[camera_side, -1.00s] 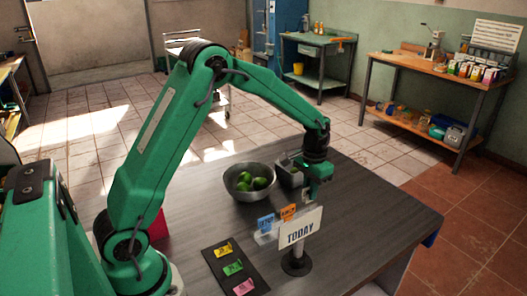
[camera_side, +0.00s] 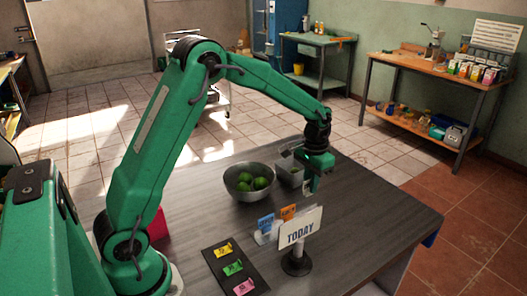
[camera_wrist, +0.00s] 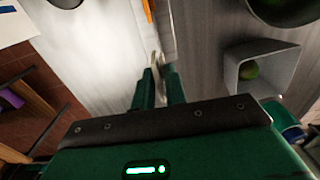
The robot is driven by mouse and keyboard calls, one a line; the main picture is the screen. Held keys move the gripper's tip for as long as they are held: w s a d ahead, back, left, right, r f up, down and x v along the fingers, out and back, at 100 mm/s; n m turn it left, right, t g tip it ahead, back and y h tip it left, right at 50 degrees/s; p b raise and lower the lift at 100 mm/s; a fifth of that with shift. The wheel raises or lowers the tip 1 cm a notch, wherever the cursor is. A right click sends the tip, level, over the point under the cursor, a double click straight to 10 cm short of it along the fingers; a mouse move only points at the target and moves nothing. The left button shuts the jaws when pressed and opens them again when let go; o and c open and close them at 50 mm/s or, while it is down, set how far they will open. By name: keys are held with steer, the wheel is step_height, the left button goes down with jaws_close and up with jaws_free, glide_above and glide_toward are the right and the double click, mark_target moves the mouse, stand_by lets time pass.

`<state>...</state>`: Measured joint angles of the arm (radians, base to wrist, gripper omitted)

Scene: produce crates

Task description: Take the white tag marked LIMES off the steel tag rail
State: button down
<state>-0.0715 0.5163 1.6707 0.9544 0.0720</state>
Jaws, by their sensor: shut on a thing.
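My gripper (camera_side: 308,188) is above the table, up and right of the tag rail, in the side view. It is shut on a small, thin white tag, which shows edge-on between my fingers in the wrist view (camera_wrist: 156,63). Its lettering cannot be read. The tag rail (camera_side: 262,239) stands on the table behind the TODAY sign, which partly hides it. A blue tag (camera_side: 266,223) and an orange tag (camera_side: 288,212) are on the rail. The held tag looks apart from the rail.
The white TODAY sign (camera_side: 300,228) stands on a round black base at the front. A metal bowl (camera_side: 238,190) of limes and a grey bin (camera_side: 291,176) are behind the rail. A dark mat (camera_side: 224,252) with yellow, green and pink tags lies front left.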

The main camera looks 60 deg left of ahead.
steer(key=shift+r, duration=2.05)
